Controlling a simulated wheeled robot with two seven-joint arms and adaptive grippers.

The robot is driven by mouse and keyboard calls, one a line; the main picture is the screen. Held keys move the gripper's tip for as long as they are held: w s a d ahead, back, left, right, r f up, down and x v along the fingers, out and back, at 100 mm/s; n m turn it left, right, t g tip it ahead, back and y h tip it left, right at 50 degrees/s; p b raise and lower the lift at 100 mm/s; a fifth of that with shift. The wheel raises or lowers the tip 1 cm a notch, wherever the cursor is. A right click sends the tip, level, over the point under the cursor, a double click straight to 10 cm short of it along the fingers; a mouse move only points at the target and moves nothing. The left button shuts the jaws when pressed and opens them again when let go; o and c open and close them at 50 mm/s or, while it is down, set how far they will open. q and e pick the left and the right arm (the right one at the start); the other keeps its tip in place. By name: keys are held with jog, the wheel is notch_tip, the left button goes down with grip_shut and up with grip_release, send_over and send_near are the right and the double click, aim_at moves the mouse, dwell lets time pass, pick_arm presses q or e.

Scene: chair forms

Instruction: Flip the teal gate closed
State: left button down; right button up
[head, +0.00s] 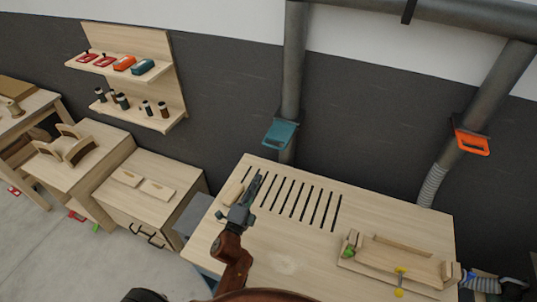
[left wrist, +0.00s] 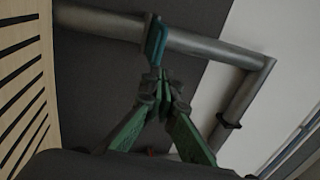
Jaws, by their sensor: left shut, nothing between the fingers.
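The teal gate (head: 280,134) sits on the left vertical grey pipe, just behind the back edge of the slotted table. Its teal plate juts out from the pipe toward the left and front. In the left wrist view the teal gate (left wrist: 156,40) shows edge-on against the pipe, just beyond my fingertips. My left gripper (head: 257,180) is above the left part of the table, below and left of the gate in the head view. Its green fingers (left wrist: 163,82) are shut with nothing between them. Whether the fingertips touch the gate cannot be told. My right gripper is out of view.
An orange gate (head: 471,142) is on the right pipe. A wall shelf (head: 150,118) with small items and low cabinets stand at left.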

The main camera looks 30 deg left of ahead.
pick_arm(q)
jog(key=w+r+p, duration=0.2)
jog(key=w, duration=0.9)
jog(key=shift+w+a+r, duration=0.15)
jog(key=shift+w+a, duration=0.2)
jog(key=shift+w, duration=0.05)
